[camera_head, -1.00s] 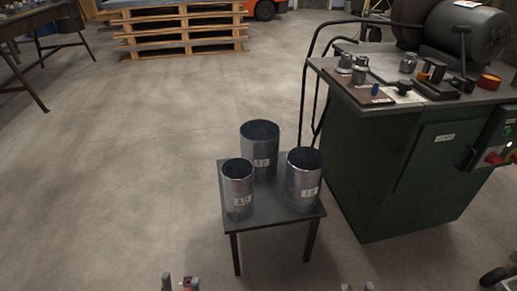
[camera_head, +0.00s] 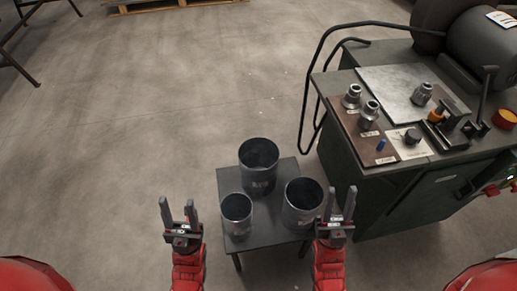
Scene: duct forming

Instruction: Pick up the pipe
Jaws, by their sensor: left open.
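Three dark metal pipe sections stand upright on a small dark table (camera_head: 275,241) in the head view. One pipe (camera_head: 258,178) is at the back, a narrower one (camera_head: 237,222) at the front left, and one (camera_head: 299,214) at the front right. My right gripper (camera_head: 340,197) is open, just right of the front-right pipe. Its left finger is close to that pipe's edge in the picture; I cannot tell if they touch.
A green machine cabinet (camera_head: 400,205) stands to the right, with metal fittings (camera_head: 369,114) and a bent black rail (camera_head: 308,90) on its left side. A wooden pallet (camera_head: 160,6) is at the far back.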

